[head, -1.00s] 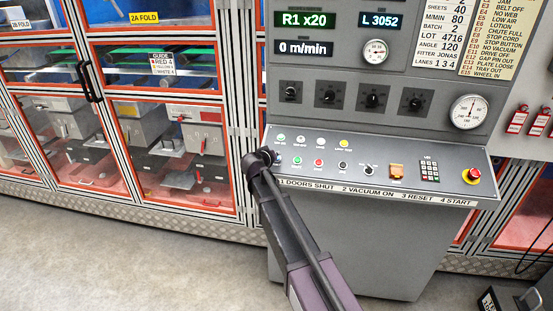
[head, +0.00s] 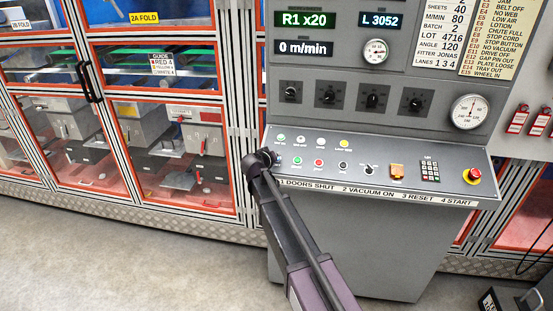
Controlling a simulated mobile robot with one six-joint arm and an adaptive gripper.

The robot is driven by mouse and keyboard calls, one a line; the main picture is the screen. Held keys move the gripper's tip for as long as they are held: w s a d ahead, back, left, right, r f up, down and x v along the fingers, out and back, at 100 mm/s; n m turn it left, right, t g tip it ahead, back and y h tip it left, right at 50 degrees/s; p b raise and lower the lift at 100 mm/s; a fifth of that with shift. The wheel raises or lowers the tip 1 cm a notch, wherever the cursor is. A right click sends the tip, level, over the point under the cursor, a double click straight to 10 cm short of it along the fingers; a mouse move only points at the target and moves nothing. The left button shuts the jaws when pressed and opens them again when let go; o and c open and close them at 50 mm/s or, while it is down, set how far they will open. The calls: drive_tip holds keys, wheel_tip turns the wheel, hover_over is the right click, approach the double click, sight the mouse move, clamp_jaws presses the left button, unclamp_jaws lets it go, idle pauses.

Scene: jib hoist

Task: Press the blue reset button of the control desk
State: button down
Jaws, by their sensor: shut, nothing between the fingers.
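The grey control desk (head: 400,160) stands in the middle, its sloping panel carrying buttons and lamps. My arm reaches up from the bottom, and my gripper (head: 274,157) is at the panel's left end, small and mostly hidden by my dark wrist. Its fingers look shut and empty. I cannot tell whether it touches the panel. Right of it in the lower row are a green button (head: 297,160), a red button (head: 319,162) and a black button (head: 343,165). I see no blue button clearly; the spot at my gripper is covered.
An orange switch (head: 397,171), a keypad (head: 430,171) and a red emergency stop (head: 473,175) sit on the panel's right. Dials and displays rise behind. Orange-framed glass doors (head: 165,160) stand at the left. The floor (head: 110,260) at front left is clear.

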drive_tip(key=shift+f, duration=0.15)
idle(0.7)
drive_tip(key=shift+s+r+p, duration=0.25)
drive_tip(key=shift+r+p, duration=0.45)
drive_tip(key=shift+r, duration=0.1)
drive_tip(key=r+p, duration=0.1)
drive_tip(key=s+r+p, duration=0.1)
drive_tip(key=r+p, duration=0.1)
drive_tip(key=s+r+p, duration=0.1)
drive_tip(key=shift+a+r+p, duration=0.15)
drive_tip(key=shift+r+p, duration=0.15)
idle(0.8)
